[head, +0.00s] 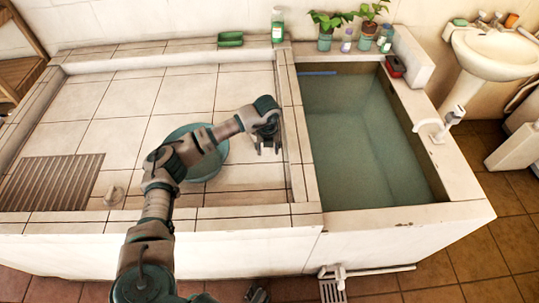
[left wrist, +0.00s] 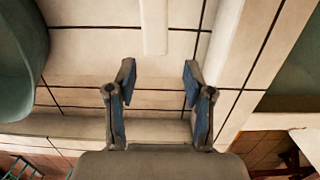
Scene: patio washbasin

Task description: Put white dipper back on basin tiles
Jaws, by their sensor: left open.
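A white, straight handle-like piece (left wrist: 154,25), which looks like the dipper's handle, comes down from the top edge of the left wrist view. It ends above and between my fingertips, over the pale tiles; the rest of it is out of frame. I cannot make the dipper out in the head view, where my gripper covers that area. My left gripper (head: 268,148) is open and empty, pointing down over the basin tiles (head: 240,92) near the raised divider. Its spread fingers show in the left wrist view (left wrist: 158,85), apart from the white piece.
A teal round bowl (head: 212,172) sits on the tiles, partly behind my arm. The water-filled tank (head: 360,140) lies right of the divider. A white fixture (head: 440,124) is on its right rim. Bottles, plants and a green tray (head: 230,39) line the back ledge.

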